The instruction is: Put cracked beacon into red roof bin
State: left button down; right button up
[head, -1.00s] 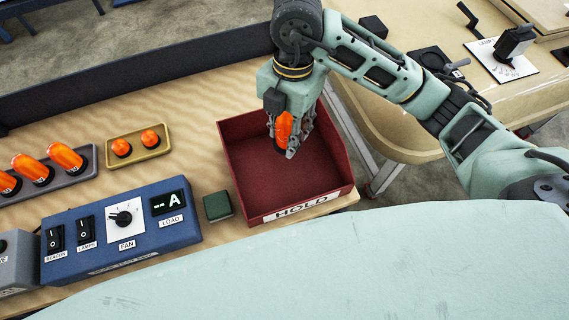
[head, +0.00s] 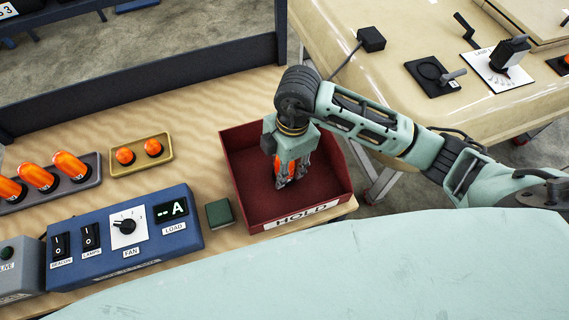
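The red bin (head: 319,203) with a HOLD label stands at the right end of the wooden bench. My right gripper (head: 287,184) points down inside the bin's walls. An orange beacon (head: 282,170) is between its fingers, low in the bin; I cannot tell whether it touches the floor. The fingers hide part of it, and no crack can be made out. Several similar orange beacons (head: 70,166) stand in a grey rack (head: 96,172) at the left. My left gripper is not in view.
A yellow tray (head: 141,162) holds two small orange domes. A blue control box (head: 170,239) and a green block (head: 219,213) stand left of the bin. A dark rail (head: 180,74) runs along the bench's back. A cream panel (head: 395,35) lies beyond on the right.

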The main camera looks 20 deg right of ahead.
jog(key=shift+f, duration=0.25)
jog(key=shift+f, duration=0.2)
jog(key=o, duration=1.3)
jog(key=shift+r, duration=0.1)
